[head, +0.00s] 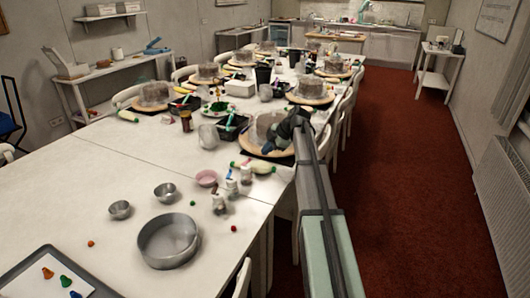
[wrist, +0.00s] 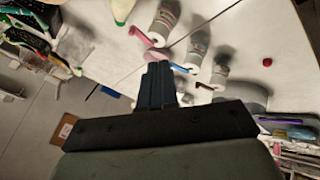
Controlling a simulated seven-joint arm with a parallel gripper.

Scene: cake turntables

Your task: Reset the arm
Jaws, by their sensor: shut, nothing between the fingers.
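My gripper (head: 268,148) is at the end of my arm, which reaches up the right side of the head view. It is in front of a grey cake (head: 262,126) on a round wooden turntable (head: 254,150) and hides part of both. In the wrist view my gripper (wrist: 157,68) shows its dark fingers pressed together with nothing between them. Small white bottles (head: 231,188) with coloured tips stand on the table close to it. The bottles also show just beyond the fingers in the wrist view (wrist: 195,52). I cannot tell whether the fingers touch anything.
The long white table (head: 110,185) holds a round metal pan (head: 168,240), two small metal bowls (head: 165,191), a pink bowl (head: 206,178) and a tray (head: 20,275) with coloured pieces. More cakes on turntables stand farther back. The red floor (head: 400,200) at right is clear.

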